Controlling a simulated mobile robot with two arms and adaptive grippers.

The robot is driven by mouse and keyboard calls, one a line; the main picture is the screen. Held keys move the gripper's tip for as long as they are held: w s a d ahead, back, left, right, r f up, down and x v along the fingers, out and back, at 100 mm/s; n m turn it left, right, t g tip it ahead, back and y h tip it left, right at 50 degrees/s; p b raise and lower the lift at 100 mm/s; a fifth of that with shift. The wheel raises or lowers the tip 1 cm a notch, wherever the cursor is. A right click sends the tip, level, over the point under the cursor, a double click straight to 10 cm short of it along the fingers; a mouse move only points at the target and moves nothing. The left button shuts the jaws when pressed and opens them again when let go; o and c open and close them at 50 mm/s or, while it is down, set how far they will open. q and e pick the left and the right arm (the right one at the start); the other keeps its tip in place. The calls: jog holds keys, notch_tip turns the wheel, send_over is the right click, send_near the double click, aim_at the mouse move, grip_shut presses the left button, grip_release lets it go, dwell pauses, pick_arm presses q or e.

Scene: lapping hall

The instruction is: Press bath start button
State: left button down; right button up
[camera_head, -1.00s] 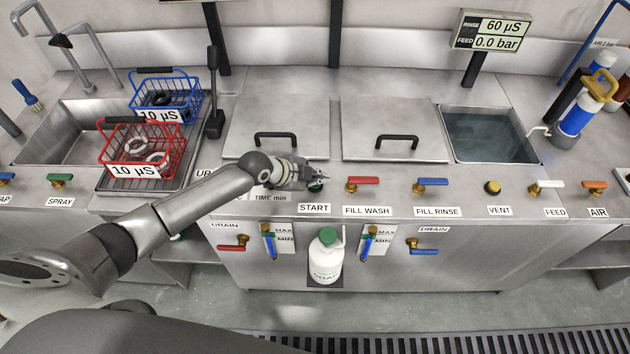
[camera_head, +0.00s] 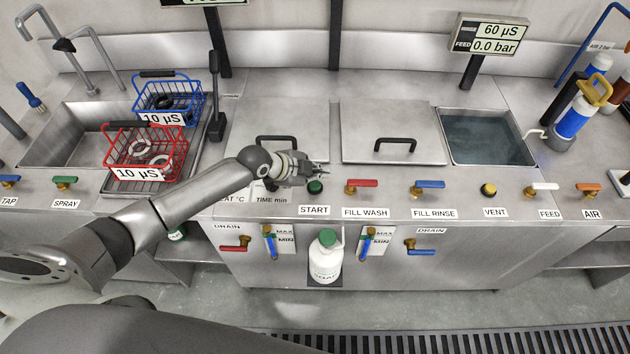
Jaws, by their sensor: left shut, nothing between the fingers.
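The bath start button is a green round button (camera_head: 315,187) on the steel counter front, just above the white START label (camera_head: 314,210). My left gripper (camera_head: 322,172) is shut and empty, pointing right. Its fingertips are just behind and above the button in the picture, and the button is in plain sight. I cannot tell the exact height of the fingertips over the counter. My left arm comes in from the left and covers part of the control panel beside the button. My right gripper is not in view.
The red-handled FILL WASH valve (camera_head: 361,184) is close to the right of the button, then the blue FILL RINSE valve (camera_head: 428,186). Two lidded tanks with black handles (camera_head: 396,144) lie behind. A red basket (camera_head: 146,150) and blue basket (camera_head: 168,98) stand at left.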

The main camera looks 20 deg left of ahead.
aim_at(317, 187)
pick_arm(q)
notch_tip(317, 187, up, 4)
jog(key=shift+f+p, duration=0.25)
jog(key=shift+p, duration=0.8)
jog(key=shift+f, duration=0.1)
